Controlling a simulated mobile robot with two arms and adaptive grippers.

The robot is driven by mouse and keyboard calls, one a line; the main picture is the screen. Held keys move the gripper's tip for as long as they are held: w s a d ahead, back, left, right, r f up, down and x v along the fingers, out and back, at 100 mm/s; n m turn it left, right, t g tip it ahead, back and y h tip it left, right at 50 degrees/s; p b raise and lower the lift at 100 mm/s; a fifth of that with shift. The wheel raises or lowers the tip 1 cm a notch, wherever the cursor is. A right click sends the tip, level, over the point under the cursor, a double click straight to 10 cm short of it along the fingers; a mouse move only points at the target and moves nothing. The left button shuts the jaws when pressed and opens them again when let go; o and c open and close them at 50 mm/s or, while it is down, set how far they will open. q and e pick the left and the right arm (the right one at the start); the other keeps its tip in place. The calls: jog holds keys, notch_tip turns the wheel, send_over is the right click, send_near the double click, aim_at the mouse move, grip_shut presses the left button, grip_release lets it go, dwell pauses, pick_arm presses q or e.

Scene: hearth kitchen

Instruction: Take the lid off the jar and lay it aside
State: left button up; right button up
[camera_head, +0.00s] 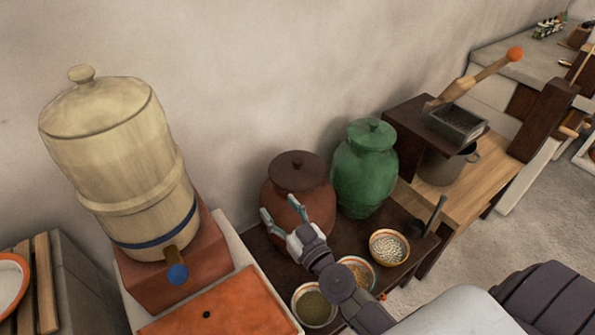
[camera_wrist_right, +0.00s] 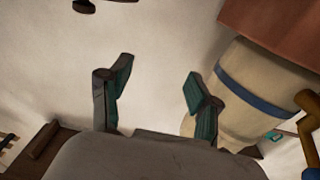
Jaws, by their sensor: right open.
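My left gripper is not in view.
A large beige lidded dispenser (camera_head: 120,160) stands on a red-brown block at left, with an orange-red surface (camera_head: 225,308) in front. Bowls of green (camera_head: 314,307), orange (camera_head: 357,270) and white (camera_head: 388,246) contents line the bench front. A grey pot (camera_head: 445,167) stands at right.

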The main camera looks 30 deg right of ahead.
aim_at(299, 163)
jog(key=w+d+m+h, duration=0.1)
jog(key=w+d+h, duration=0.1)
jog(key=w+d, duration=0.1)
jog(key=w+d+f+m+h, duration=0.1)
jog(key=w+d+m+h, duration=0.1)
jog(key=d, duration=0.1)
jog(key=w+d+m+g+h+b, duration=0.1)
jog(key=w+d+h, duration=0.1)
jog(key=w+d, duration=0.1)
jog(key=shift+w+d+f+h, duration=0.3)
jog(key=shift+w+d+f, duration=0.05)
jog(key=shift+d, duration=0.1)
jog(key=b+x, duration=0.1)
jog(key=x, duration=0.5)
jog(key=shift+w+d+r, duration=0.15)
jog(key=shift+d+r, duration=0.05)
jog(key=shift+d, duration=0.05)
grip_shut()
